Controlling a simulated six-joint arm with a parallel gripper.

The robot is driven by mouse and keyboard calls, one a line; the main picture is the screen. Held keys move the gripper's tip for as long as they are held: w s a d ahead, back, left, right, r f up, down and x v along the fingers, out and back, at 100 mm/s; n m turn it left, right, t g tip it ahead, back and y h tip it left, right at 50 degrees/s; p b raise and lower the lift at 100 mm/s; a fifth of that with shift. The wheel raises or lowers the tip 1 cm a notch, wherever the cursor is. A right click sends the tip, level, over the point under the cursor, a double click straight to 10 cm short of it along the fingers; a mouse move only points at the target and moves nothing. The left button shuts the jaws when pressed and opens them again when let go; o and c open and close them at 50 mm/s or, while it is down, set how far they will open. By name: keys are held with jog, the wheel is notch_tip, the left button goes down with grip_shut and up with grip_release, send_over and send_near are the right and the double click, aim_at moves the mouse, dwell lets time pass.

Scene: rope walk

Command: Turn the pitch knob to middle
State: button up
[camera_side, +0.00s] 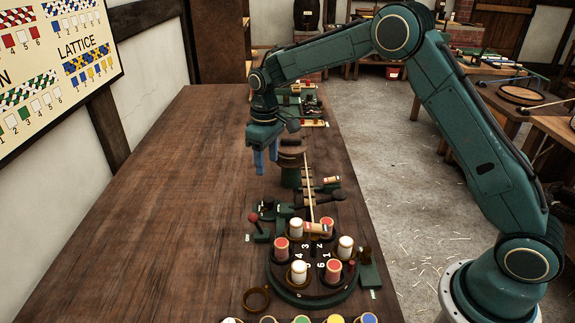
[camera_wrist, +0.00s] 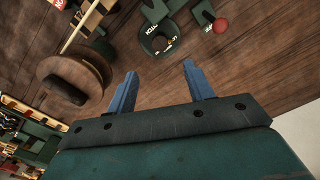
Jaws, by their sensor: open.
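The pitch knob (camera_wrist: 160,41) sits in a round green base on the table, in the upper middle of the wrist view. White lettering is on its base, partly readable. Its small brown top shows, but I cannot tell which setting it points at. In the side view the knob (camera_side: 268,206) is small and dark, behind the numbered wheel. My gripper (camera_side: 266,160) has blue fingers pointing down, open and empty, above the table and beyond the knob. In the wrist view the open fingers of my gripper (camera_wrist: 158,72) lie below the knob, apart from it.
A red-ball lever (camera_side: 253,218) stands close to the knob. The numbered wheel (camera_side: 312,290) with red and white bobbins is nearer the camera. A round wooden-topped post (camera_wrist: 75,76) stands left of my fingers. The left part of the table (camera_side: 150,220) is clear.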

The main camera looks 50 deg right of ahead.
aim_at(269, 199)
notch_tip(269, 199, down, 12)
jog(key=shift+a+f, duration=0.1)
dwell(0.5)
jog(key=c, duration=1)
